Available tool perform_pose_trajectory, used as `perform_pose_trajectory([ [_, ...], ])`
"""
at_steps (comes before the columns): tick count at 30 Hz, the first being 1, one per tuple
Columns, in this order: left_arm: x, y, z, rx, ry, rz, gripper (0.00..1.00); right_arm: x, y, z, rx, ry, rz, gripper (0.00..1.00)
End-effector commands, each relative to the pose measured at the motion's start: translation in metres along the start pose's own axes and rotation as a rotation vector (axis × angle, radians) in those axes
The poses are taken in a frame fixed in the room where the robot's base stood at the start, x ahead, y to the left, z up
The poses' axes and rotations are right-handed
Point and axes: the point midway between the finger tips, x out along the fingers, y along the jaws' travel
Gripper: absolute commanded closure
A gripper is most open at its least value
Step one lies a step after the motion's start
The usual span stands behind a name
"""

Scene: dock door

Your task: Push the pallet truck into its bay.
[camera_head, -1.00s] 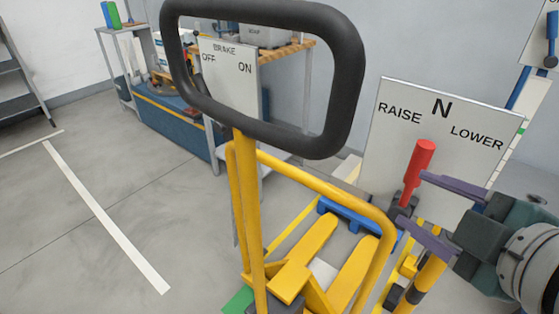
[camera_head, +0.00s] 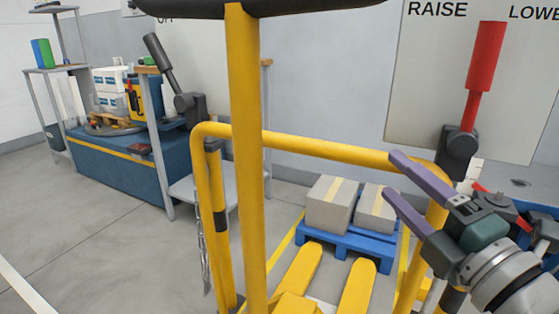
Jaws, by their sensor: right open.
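The yellow pallet truck has an upright yellow shaft (camera_head: 243,150), with the black handle loop (camera_head: 265,8) cut off at the top edge. Its two yellow forks (camera_head: 357,285) point away, toward a blue pallet (camera_head: 345,240) carrying grey boxes. A yellow hoop frame (camera_head: 320,149) spans behind the shaft. A red-handled lever (camera_head: 485,60) stands nearly upright before a RAISE/LOWER panel (camera_head: 425,85). My right gripper (camera_head: 391,176) is open and empty, below and left of this lever, overlapping the hoop's right end in view. I cannot tell whether it touches. My left gripper is out of view.
A black lever (camera_head: 165,65) stands at the left of the hoop. A blue bench (camera_head: 120,165) and metal shelves stand along the left wall. Yellow floor lines (camera_head: 285,242) flank the forks and pallet. Grey floor (camera_head: 85,225) is clear at left.

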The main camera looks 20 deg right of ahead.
Motion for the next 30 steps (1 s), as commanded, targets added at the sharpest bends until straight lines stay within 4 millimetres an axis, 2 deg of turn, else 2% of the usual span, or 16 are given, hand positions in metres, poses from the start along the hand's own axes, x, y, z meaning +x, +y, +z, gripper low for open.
perform_pose_trajectory([
  [3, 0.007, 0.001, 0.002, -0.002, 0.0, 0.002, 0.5, 0.025, -0.001, -0.001, 0.001, 0.001, 0.004, 0.36],
  [9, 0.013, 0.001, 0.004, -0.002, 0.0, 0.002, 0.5, 0.053, -0.001, -0.001, 0.002, 0.001, 0.001, 0.36],
  [13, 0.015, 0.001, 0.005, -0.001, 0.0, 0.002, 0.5, 0.062, -0.001, -0.001, 0.003, 0.001, -0.001, 0.36],
  [21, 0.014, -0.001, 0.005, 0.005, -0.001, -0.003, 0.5, 0.063, 0.0, -0.001, 0.003, 0.001, -0.002, 0.36],
  [30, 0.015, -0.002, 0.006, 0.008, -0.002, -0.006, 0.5, 0.063, -0.001, -0.001, 0.003, 0.001, -0.002, 0.69],
])
